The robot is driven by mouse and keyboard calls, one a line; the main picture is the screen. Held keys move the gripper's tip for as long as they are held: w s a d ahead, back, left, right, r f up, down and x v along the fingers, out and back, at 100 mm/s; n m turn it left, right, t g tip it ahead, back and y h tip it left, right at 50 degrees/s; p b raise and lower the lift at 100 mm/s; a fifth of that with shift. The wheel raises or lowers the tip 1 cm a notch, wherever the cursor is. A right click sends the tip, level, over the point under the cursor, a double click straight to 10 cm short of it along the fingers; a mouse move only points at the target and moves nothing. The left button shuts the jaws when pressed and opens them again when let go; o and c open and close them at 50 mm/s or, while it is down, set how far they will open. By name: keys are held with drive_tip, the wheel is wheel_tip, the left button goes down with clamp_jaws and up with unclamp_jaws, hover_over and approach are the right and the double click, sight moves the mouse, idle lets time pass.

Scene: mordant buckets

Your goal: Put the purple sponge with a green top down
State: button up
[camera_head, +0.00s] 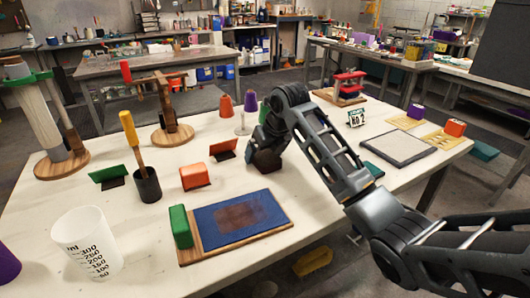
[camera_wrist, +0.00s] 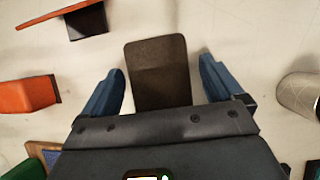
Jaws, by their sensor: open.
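No purple sponge with a green top is clearly recognisable. A dark brown block (camera_wrist: 158,70) lies between my gripper's fingers (camera_wrist: 163,64) in the wrist view, with light gaps showing on both sides. My gripper is open. In the head view the dark block (camera_head: 265,161) sits on the white table below my wrist, which partly hides it. A small purple block (camera_head: 417,111) stands at the far right of the table, on a tan card; no green top shows on it. A green block (camera_head: 181,227) stands on the left of a wooden board with a blue mat (camera_head: 258,206).
An orange block (camera_head: 195,176), an orange card holder (camera_head: 223,150) and a dark cup with a brush (camera_head: 147,186) are left of my gripper. A white measuring beaker (camera_head: 88,243) stands near the front left. A grey framed pad (camera_head: 398,147) lies at right. Bare table lies in front of the dark block.

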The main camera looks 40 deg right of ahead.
drive_tip(key=shift+r, duration=0.1)
drive_tip(key=v, duration=1.2)
drive_tip(key=shift+b, duration=0.3)
drive_tip(key=shift+w+a+r, duration=0.1)
